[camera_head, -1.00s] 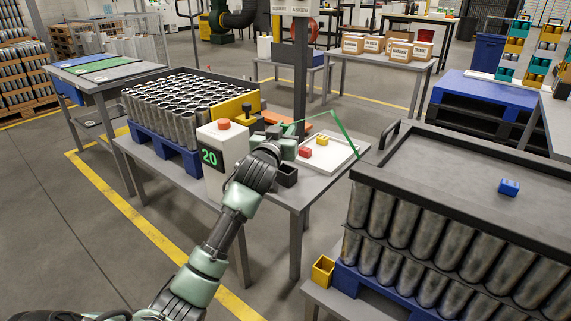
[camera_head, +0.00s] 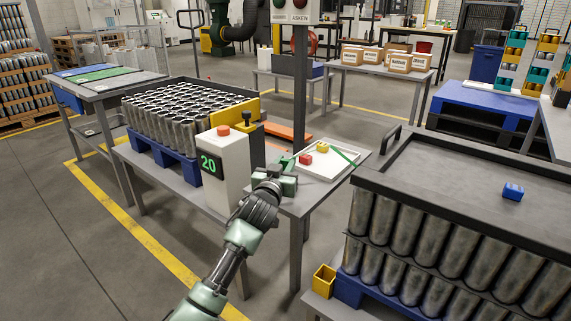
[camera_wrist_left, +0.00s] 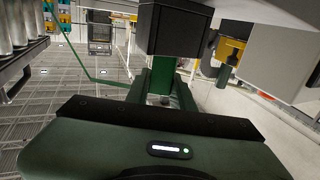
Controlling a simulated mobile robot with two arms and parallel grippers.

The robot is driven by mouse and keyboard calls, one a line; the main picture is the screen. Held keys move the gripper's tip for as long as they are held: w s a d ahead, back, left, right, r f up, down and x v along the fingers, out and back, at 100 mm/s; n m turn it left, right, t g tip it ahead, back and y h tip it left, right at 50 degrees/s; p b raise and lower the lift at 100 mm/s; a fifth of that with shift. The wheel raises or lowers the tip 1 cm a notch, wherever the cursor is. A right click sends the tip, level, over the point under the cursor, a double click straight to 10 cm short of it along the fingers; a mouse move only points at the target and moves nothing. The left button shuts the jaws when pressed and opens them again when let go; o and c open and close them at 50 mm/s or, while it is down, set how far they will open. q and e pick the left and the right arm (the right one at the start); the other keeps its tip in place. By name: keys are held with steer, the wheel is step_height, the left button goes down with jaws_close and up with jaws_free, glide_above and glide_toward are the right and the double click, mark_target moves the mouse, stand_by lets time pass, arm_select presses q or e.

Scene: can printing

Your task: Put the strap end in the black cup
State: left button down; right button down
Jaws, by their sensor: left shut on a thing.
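My left gripper (camera_head: 286,182) is over the near side of the grey table, just right of the white box marked 20, and is shut. The green strap (camera_head: 345,155) crosses the white tray and runs toward my gripper. In the left wrist view the strap (camera_wrist_left: 73,48) reaches the closed green fingers (camera_wrist_left: 160,80); its gripped end is hidden. A black box-shaped thing (camera_wrist_left: 176,30), which looks like the black cup, is just beyond the fingertips there. In the head view my gripper hides the cup. I cannot tell whether the strap end is inside it. My right gripper is not in view.
The white tray (camera_head: 326,174) holds a red block (camera_head: 305,160) and a yellow block (camera_head: 323,146). The white counter box (camera_head: 222,165) stands close left of my gripper. A rack of cans (camera_head: 175,135) is behind it. A large can pallet (camera_head: 430,235) is at the right.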

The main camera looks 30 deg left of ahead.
arm_select(q)
steer(key=c, duration=1.2)
jaws_free()
steer(key=p+v, duration=0.1)
steer(key=v, duration=0.5)
steer(key=shift+s+d+r, duration=0.1)
steer(key=shift+s, duration=0.25)
steer(key=s+d+f+m+g+h, duration=0.1)
steer(key=s+d+f+g+h, duration=0.1)
steer(key=s+d+f+g, duration=0.55)
steer(key=s+d+f+m+h, duration=0.15)
steer(key=s+d+f, duration=0.25)
steer(key=s+f, duration=0.75)
steer(key=s+d+f+m+g+h, duration=0.1)
steer(key=s+d+f+g, duration=0.2)
steer(key=s, duration=0.5)
steer(key=s+d+f+m+g+h, duration=0.1)
steer(key=s+d+f+m+g, duration=0.1)
steer(key=s+d+f, duration=0.4)
steer(key=s+g+p, duration=0.1)
steer(key=s, duration=0.1)
steer(key=shift+s, duration=0.3)
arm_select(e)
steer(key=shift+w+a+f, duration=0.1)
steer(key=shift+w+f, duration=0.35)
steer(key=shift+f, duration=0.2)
